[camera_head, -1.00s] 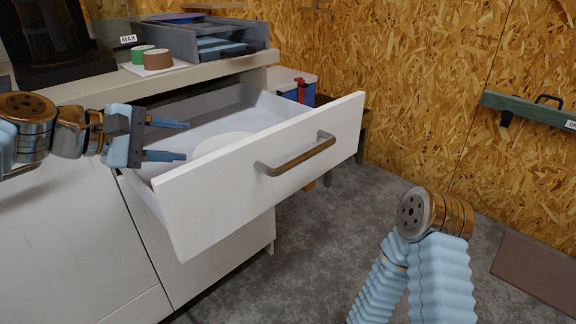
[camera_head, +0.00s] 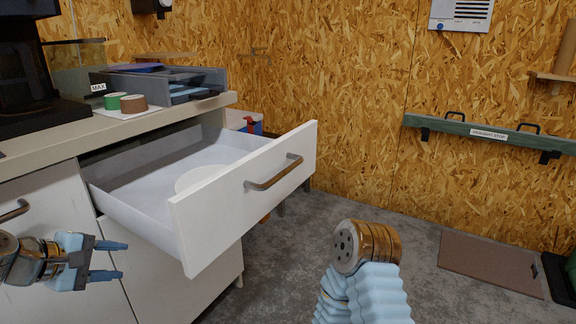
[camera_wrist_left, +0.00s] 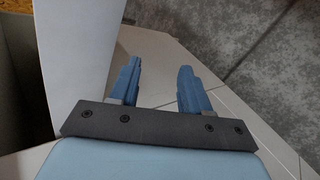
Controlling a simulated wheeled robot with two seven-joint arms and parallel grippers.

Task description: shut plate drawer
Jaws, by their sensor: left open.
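The plate drawer (camera_head: 136,190) is pulled well out of the white cabinet. Its white front (camera_head: 222,218) carries a brown bar handle (camera_head: 274,173). A round white plate (camera_head: 196,178) lies inside, partly hidden behind the front. My left gripper (camera_head: 125,260) is open and empty, below and to the left of the drawer front, apart from the handle. In the left wrist view its two blue fingers (camera_wrist_left: 158,84) are spread with nothing between them, and a white panel stands to their left. My right arm shows at the bottom, but its gripper is not visible.
The countertop (camera_head: 60,142) holds a grey tray (camera_head: 180,88), a green and a brown roll (camera_head: 133,103) and a dark machine (camera_head: 28,70). A green rail (camera_head: 470,130) is on the chipboard wall. The grey floor right of the drawer is mostly clear, with a brown mat (camera_head: 490,264).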

